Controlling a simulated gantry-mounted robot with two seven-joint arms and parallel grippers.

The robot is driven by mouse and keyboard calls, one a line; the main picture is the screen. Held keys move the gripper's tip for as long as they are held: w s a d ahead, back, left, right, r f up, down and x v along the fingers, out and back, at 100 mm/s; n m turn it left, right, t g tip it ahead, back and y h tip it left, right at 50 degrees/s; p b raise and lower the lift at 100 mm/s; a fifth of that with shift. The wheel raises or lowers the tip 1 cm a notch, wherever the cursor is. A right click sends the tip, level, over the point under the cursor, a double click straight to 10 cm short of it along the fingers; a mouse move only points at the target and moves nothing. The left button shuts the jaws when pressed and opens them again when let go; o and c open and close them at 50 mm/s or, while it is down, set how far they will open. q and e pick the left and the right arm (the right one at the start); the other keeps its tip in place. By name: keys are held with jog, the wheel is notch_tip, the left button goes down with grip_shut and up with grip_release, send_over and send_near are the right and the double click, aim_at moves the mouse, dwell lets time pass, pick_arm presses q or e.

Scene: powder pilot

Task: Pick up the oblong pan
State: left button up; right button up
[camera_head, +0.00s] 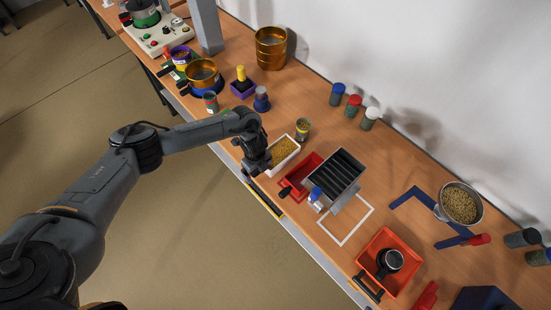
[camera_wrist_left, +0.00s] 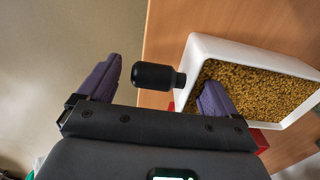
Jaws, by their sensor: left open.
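The oblong pan (camera_head: 287,164) is a white rectangular pan filled with yellow-brown grain, near the front edge of the bench. In the left wrist view the pan (camera_wrist_left: 250,48) is at the right, and its short black handle (camera_wrist_left: 153,76) points toward the left. My left gripper (camera_head: 257,168) is at the pan's handle end. Its two purple fingers (camera_wrist_left: 161,74) are open on either side of the handle, with a clear gap on the left and the right finger close to the pan's end wall. Whether a finger touches the pan is unclear. My right gripper is out of view.
A red tray (camera_head: 296,187) and a slotted metal box (camera_head: 347,164) stand right of the pan. A small grain-filled jar (camera_head: 302,126) stands behind it. Left along the bench are a purple block (camera_head: 243,91) and a capped jar (camera_head: 262,101). An orange tray (camera_head: 408,275) is further right.

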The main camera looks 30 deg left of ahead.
pick_arm(q)
jog(key=shift+f, duration=0.25)
jog(key=shift+c, duration=0.2)
jog(key=shift+r, duration=0.1)
grip_shut()
